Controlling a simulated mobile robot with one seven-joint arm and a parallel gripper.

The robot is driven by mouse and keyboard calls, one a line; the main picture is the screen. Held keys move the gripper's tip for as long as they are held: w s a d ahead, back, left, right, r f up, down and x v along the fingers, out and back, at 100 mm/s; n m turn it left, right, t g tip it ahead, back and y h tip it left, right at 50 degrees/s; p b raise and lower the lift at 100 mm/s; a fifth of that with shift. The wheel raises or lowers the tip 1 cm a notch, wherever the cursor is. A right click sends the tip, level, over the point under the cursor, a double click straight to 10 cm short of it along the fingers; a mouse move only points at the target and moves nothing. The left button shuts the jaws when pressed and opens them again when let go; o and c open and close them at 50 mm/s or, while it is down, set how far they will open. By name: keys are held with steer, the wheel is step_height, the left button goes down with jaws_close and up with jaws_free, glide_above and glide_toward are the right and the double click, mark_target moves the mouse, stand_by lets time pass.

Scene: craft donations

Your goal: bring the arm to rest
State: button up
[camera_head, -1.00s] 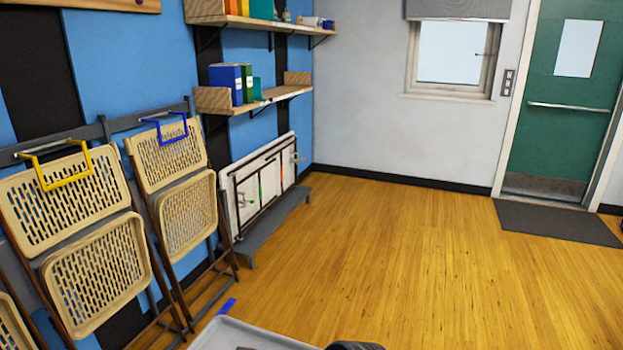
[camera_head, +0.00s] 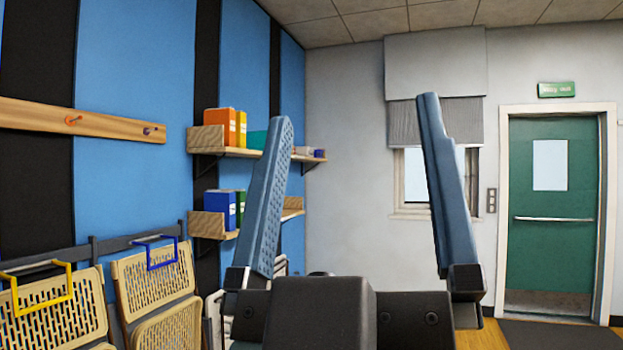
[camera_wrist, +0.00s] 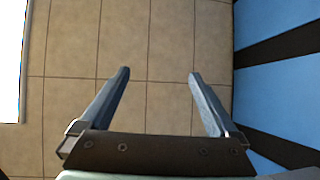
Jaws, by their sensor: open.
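My gripper (camera_head: 354,112) stands upright in the middle of the head view, with its two blue fingers wide apart and pointing up. Nothing is between the fingers. In the wrist view, my gripper (camera_wrist: 160,75) is also open and empty, with the tiled ceiling (camera_wrist: 150,40) beyond its fingertips. The gripper hides part of the shelves, the window and the floor in the head view.
Folded chairs (camera_head: 155,280) hang along the blue wall (camera_head: 130,150) at left. Two shelves (camera_head: 207,225) with binders and a wooden peg rail (camera_head: 50,120) are on that wall. A green door (camera_head: 550,250) with a mat (camera_head: 560,337) is at right.

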steer(key=y, duration=0.1)
steer(key=a+f+g+y, duration=0.1)
steer(key=y, duration=0.1)
steer(key=w+a+y, duration=0.1)
steer(key=shift+f+y, duration=0.3)
steer(key=shift+f, duration=0.05)
steer(key=shift+r, duration=0.15)
